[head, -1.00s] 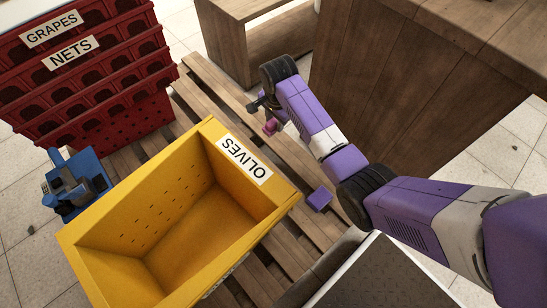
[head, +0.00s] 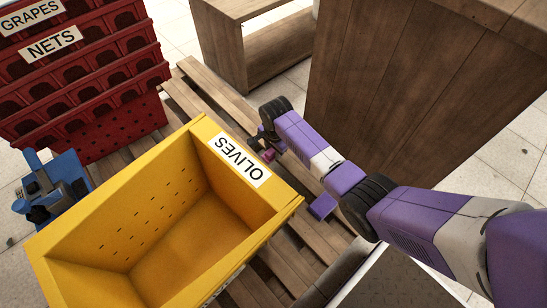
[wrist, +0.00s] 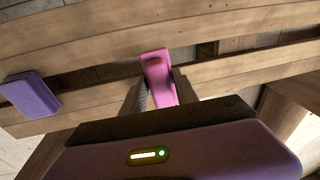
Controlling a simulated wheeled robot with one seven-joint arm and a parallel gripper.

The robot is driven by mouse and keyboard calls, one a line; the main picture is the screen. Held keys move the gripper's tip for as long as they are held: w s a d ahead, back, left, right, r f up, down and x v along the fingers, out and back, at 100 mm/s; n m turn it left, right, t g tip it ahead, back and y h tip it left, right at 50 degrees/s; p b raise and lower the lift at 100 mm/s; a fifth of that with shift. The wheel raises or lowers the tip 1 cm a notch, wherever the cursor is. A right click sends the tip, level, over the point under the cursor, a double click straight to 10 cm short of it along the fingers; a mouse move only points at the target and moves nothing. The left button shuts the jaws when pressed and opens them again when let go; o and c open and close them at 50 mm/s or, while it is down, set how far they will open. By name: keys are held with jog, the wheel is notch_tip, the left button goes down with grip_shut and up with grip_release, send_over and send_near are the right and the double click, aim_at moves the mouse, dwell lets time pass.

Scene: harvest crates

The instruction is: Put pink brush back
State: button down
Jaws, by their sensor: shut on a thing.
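The pink brush (wrist: 158,76) is between the fingers of my gripper (wrist: 160,88) in the wrist view, and the gripper is shut on it. In the head view a small pink part of the brush (head: 268,155) shows by my gripper (head: 266,146), just past the far right corner of the yellow OLIVES crate (head: 205,130). My gripper is over the wooden pallet slats. The rest of the brush is hidden by the crate and my arm in the head view.
A purple block (head: 322,206) lies on the pallet (head: 298,240) right of the yellow crate; it also shows in the wrist view (wrist: 30,94). The yellow crate looks empty. Red crates (head: 80,75) stand stacked at the left, with a blue object (head: 50,185) below. Wooden furniture (head: 400,100) stands at the back right.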

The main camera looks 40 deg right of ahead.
aim_at(274, 156)
jog(key=shift+f+b, duration=0.65)
jog(key=shift+f, duration=1.05)
jog(key=shift+f, duration=0.1)
jog(key=c, duration=0.9)
grip_release()
jog(key=shift+f, duration=0.1)
jog(key=shift+f+b, duration=0.2)
jog(key=shift+b, duration=0.35)
jog(key=r+p, duration=0.4)
jog(key=r, duration=0.1)
jog(key=s+r+p, duration=0.1)
jog(key=r+p, duration=0.1)
jog(key=r, duration=0.1)
jog(key=shift+a, duration=0.15)
